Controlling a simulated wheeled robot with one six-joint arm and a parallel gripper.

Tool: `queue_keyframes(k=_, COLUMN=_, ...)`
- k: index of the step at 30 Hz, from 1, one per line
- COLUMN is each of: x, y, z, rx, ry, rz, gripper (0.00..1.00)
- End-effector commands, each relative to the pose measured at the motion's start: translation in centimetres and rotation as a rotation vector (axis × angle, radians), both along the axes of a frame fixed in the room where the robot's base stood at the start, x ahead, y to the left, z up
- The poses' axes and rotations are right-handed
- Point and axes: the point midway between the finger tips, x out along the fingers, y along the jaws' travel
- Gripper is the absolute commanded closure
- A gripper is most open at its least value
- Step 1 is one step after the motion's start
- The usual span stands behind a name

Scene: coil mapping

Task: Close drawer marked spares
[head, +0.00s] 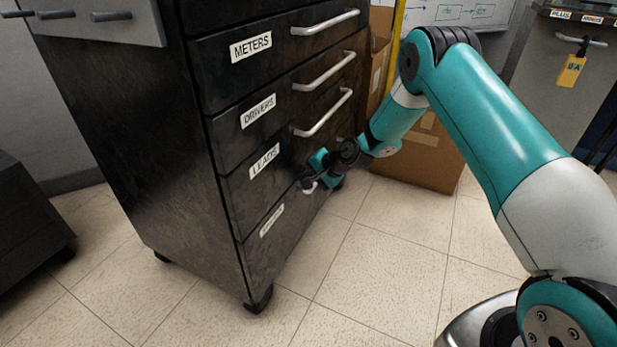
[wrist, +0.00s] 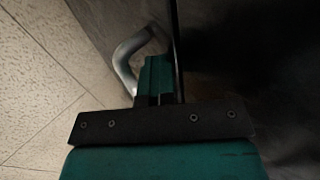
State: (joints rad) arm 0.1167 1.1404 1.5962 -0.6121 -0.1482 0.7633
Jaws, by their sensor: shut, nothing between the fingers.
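The black drawer cabinet (head: 150,150) stands at the left in the head view. Its lowest drawer (head: 275,262) has a white label (head: 271,220) too small to read clearly; the ones above read METERS, DRIVERS and LEADS. The lowest drawer looks about flush with the front, but I cannot tell if a small gap is left. My gripper (head: 311,179) is at that drawer's handle (head: 309,188), which it partly hides. In the wrist view, my gripper (wrist: 158,75) is shut and empty, close beside the curved handle (wrist: 126,62), with the dark drawer front behind; contact is unclear.
Cardboard boxes (head: 425,160) stand behind my arm, right of the cabinet. A grey cabinet with a yellow tag (head: 571,71) is at the far right. A dark low unit (head: 25,215) is at the left edge. The tiled floor (head: 370,270) before the drawers is clear.

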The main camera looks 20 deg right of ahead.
Motion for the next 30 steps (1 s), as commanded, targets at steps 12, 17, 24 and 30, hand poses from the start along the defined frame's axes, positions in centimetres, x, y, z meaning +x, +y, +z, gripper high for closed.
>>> queue_keyframes(k=12, x=-3.5, y=-4.2, z=2.9, rx=0.002, ry=-0.003, rz=-0.001, gripper=1.00)
queue_keyframes(k=17, x=-5.3, y=-5.5, z=5.1, rx=0.001, ry=-0.003, rz=0.009, gripper=1.00)
queue_keyframes(k=24, x=-6.9, y=-6.8, z=6.8, rx=0.002, ry=-0.002, rz=0.013, gripper=1.00)
queue_keyframes(k=30, x=-7.2, y=-6.9, z=7.2, rx=-0.001, ry=-0.003, rz=0.020, gripper=1.00)
